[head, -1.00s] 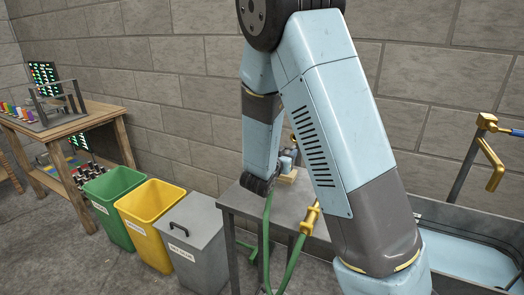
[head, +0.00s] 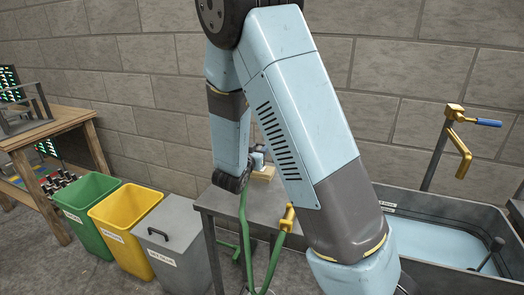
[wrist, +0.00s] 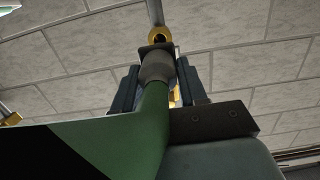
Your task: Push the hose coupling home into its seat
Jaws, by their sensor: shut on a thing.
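In the wrist view my gripper (wrist: 159,72) has its two dark fingers on either side of a grey hose coupling (wrist: 157,66) and is shut on it. A thick green hose (wrist: 150,130) runs from the coupling towards the camera. A brass ring with a dark opening (wrist: 159,35) shows just beyond the coupling's dark front edge. I cannot tell whether the two touch or how deep the coupling sits. In the head view the green hose (head: 243,225) hangs down from my wrist, and the fingers are too small and partly hidden to judge.
A grey metal table (head: 212,200) stands under my wrist, with a tan block (head: 263,173) on it. A yellow hose fitting (head: 287,218) hangs at its front. Green (head: 88,203), yellow (head: 122,222) and grey (head: 172,248) bins stand left. A sink (head: 430,270) is right.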

